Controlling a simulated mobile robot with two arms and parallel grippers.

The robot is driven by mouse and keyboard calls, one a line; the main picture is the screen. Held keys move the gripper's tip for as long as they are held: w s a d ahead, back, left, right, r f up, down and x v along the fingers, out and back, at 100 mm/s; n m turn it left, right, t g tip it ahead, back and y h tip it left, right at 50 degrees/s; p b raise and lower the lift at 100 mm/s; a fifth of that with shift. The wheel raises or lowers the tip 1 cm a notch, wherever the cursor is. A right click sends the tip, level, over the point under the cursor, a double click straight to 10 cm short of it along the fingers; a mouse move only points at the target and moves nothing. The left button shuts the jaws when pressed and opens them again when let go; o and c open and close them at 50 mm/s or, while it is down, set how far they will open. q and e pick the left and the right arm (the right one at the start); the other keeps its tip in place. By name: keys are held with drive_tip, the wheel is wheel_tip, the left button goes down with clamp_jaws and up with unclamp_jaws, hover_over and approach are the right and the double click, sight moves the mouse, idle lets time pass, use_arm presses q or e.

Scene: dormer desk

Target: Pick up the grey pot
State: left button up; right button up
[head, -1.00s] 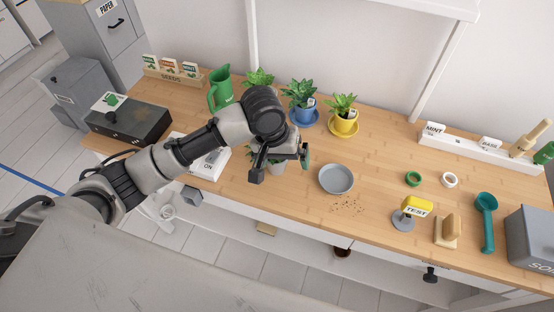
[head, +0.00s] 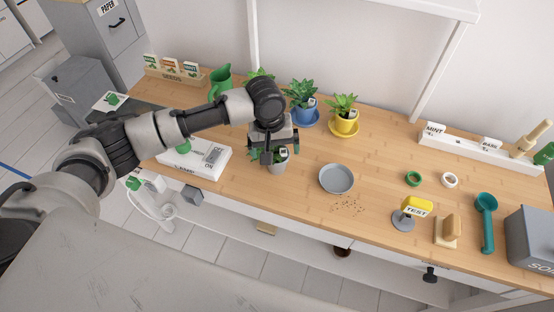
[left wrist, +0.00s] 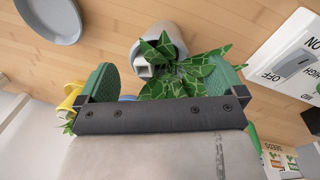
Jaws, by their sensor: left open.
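The grey pot (head: 278,168) stands on the wooden desk with a leafy green plant and a small white tag in it. In the head view my left gripper (head: 272,156) is over its plant and hides part of it. In the left wrist view the pot (left wrist: 170,36) shows beyond the plant's leaves, roughly between the two green finger pads of my left gripper (left wrist: 162,80). The gripper is open. I cannot tell whether the fingers touch the leaves. My right gripper is not in view.
A grey-blue saucer (head: 336,179) lies just right of the pot, with dark crumbs near it. A white switch board (head: 205,160) lies to the left. Plants in a blue pot (head: 304,113) and a yellow pot (head: 343,124) stand behind. The desk's front edge is close.

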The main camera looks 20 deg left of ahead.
sight(277, 159)
use_arm(q)
drive_tip(key=shift+w+d+f, duration=0.1)
drive_tip(key=shift+d+f, duration=0.1)
drive_tip(key=shift+f, duration=1.35)
drive_tip(key=c, duration=1.1)
drive_tip(key=shift+o, duration=0.2)
drive_tip(key=shift+r, duration=0.1)
